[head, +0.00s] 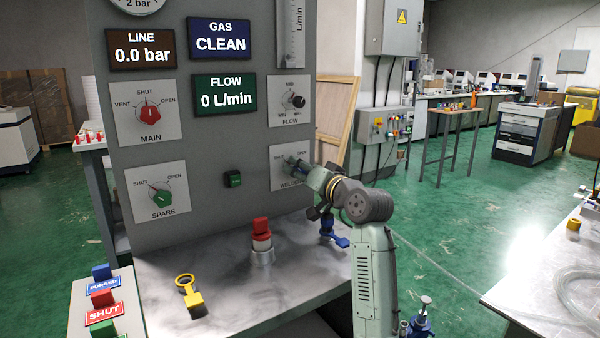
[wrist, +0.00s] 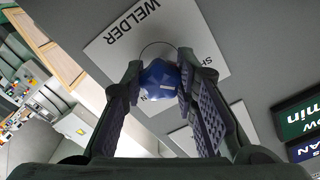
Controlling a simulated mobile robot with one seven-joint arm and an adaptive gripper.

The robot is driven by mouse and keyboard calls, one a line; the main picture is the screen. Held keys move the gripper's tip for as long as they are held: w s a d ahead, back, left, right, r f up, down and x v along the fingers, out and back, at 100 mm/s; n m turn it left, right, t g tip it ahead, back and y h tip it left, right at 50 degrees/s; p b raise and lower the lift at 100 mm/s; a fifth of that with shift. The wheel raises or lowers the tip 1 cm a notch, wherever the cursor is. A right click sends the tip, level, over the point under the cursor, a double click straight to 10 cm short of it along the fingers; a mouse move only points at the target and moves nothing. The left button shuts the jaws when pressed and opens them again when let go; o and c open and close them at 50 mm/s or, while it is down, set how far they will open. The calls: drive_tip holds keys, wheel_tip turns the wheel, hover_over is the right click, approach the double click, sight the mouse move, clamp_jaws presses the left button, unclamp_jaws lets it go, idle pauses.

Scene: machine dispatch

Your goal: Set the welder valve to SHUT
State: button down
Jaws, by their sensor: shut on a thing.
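The welder valve is a blue knob (wrist: 158,80) on a white plate marked WELDER (wrist: 132,28), which is turned over in the wrist view. My gripper (wrist: 160,64) has one finger on each side of the knob and is shut on it. A short pale mark shows on the knob's face, but I cannot tell which label it points to. In the head view the welder plate (head: 281,179) is at the panel's lower right. My gripper (head: 294,164) covers the knob there and hides part of the SHUT and OPEN lettering.
The MAIN knob (head: 149,114), SPARE knob (head: 161,196) and FLOW knob (head: 297,100) are on the same grey panel. Displays read LINE 0.0 bar, GAS CLEAN and FLOW 0 L/min. A red-topped cylinder (head: 261,240) and a yellow-handled tool (head: 190,294) are on the bench below.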

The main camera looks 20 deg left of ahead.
drive_tip(key=c, duration=1.2)
unclamp_jaws()
drive_tip(key=shift+c, duration=0.2)
drive_tip(key=v, duration=1.2)
drive_tip(key=shift+s, duration=0.1)
